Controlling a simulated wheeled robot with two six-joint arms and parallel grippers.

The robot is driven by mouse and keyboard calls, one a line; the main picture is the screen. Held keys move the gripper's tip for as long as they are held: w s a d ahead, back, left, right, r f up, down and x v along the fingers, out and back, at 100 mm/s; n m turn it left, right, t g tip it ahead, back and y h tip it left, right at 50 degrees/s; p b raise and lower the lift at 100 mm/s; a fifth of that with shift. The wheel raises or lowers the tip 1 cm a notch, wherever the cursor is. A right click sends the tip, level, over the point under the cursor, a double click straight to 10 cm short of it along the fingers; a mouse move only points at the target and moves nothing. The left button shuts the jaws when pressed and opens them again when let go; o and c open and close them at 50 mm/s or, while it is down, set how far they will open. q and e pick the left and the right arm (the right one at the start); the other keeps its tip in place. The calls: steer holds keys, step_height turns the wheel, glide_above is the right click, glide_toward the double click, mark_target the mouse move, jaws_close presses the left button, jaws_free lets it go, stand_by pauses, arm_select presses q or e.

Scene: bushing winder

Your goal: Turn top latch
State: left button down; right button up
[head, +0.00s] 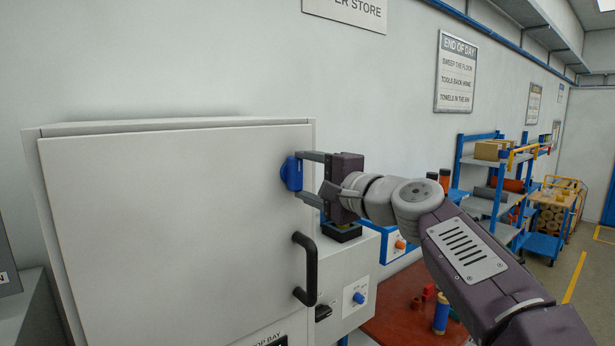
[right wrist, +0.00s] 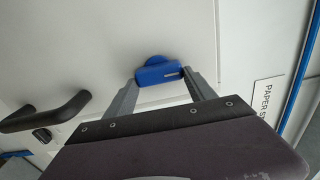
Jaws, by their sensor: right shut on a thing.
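The blue top latch (head: 291,174) is on the upper right part of a white cabinet door (head: 170,230). My right gripper (head: 304,178) reaches it from the right, one finger above the other. In the right wrist view the blue latch (right wrist: 160,74) lies between the two grey finger ends, and my right gripper (right wrist: 158,86) is shut on it. The latch's long handle runs nearly upright in the head view. The fingers hide part of its edges. My left gripper is not in view.
A black door handle (head: 310,268) sticks out below the latch. A grey box with a blue knob (head: 358,297) stands right of the door, under my gripper. A red table (head: 405,320) carries small parts. Blue shelving (head: 480,190) stands farther right.

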steer(key=o, duration=1.3)
steer(key=shift+c, duration=0.2)
steer(key=shift+o, duration=0.6)
steer(key=shift+w+a, duration=0.1)
steer(key=shift+a, duration=0.05)
